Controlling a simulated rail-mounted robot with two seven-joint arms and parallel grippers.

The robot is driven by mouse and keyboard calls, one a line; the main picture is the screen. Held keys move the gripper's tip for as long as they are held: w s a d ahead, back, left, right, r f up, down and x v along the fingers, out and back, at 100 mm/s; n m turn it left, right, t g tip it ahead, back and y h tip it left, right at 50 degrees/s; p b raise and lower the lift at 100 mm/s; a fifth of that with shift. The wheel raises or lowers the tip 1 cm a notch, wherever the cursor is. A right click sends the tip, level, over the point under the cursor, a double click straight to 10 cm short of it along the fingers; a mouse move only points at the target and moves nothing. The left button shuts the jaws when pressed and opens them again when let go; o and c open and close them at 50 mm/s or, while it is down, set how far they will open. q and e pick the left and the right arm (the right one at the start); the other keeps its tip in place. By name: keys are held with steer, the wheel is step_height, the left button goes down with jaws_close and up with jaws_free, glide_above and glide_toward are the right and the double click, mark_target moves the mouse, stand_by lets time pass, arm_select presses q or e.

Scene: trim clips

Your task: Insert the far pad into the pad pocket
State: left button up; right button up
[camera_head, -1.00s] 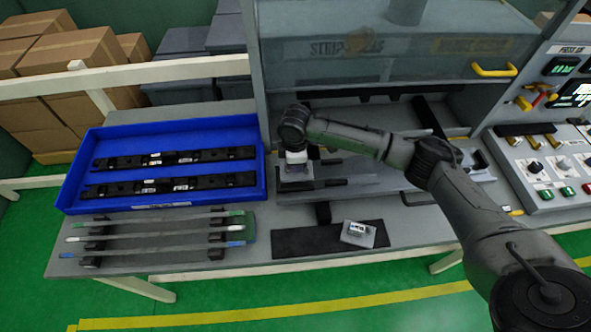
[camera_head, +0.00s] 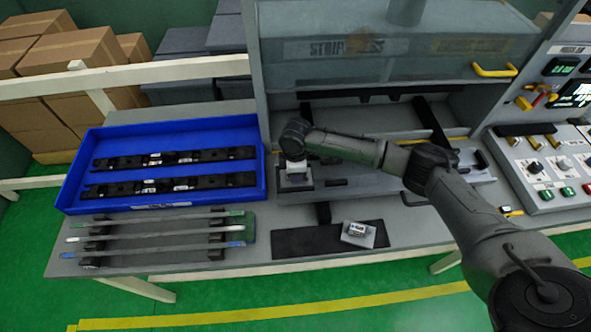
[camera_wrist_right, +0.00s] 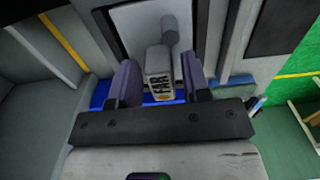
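The far pad, a light grey plate (camera_wrist_right: 135,22) with an upright grip block marked "FAR" (camera_wrist_right: 159,86), shows in the right wrist view, dark edging around the plate. My right gripper (camera_wrist_right: 160,68) has its two purple-grey fingers on either side of this block, with a narrow gap at each side. In the head view it is over the left end of the grey fixture (camera_head: 297,187), at the pad's pale top (camera_head: 296,166). Whether the plate is seated in its pocket cannot be told. My left gripper is not in view.
Another labelled grey pad (camera_head: 358,233) lies on a black mat (camera_head: 300,243) at the table front. A blue tray (camera_head: 72,185) with two dark strips and a rack of thin strips (camera_head: 160,240) stand left. A control panel (camera_head: 545,170) is at right. The cabinet overhangs behind.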

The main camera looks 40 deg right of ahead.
steer(key=shift+o, duration=0.6)
